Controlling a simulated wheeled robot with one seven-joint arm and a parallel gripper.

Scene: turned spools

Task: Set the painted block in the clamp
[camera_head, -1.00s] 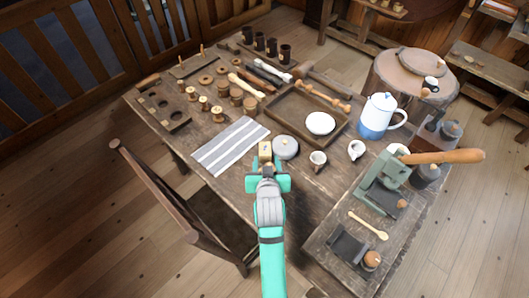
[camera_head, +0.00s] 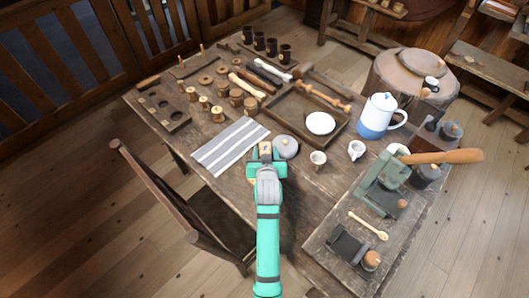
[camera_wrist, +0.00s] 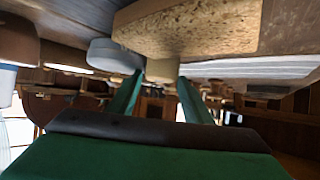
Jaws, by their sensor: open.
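A small tan block (camera_head: 265,147) with a dark mark on top, likely the painted block, sits on the table beside a grey round lid. My gripper (camera_head: 266,157) is open just on the near side of it. In the wrist view, my open fingers (camera_wrist: 160,98) point at a tan piece (camera_wrist: 163,70), probably that block; I cannot tell whether they touch it. A green-grey lever device (camera_head: 374,188) with a long wooden handle, likely the clamp, stands at the right on a board. Its jaw is too small to read.
The grey lid (camera_head: 286,148) is close right of the block, the striped cloth (camera_head: 230,146) close left. Another wooden piece (camera_wrist: 190,28) looms near the wrist camera. A chair (camera_head: 170,205) stands at left.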

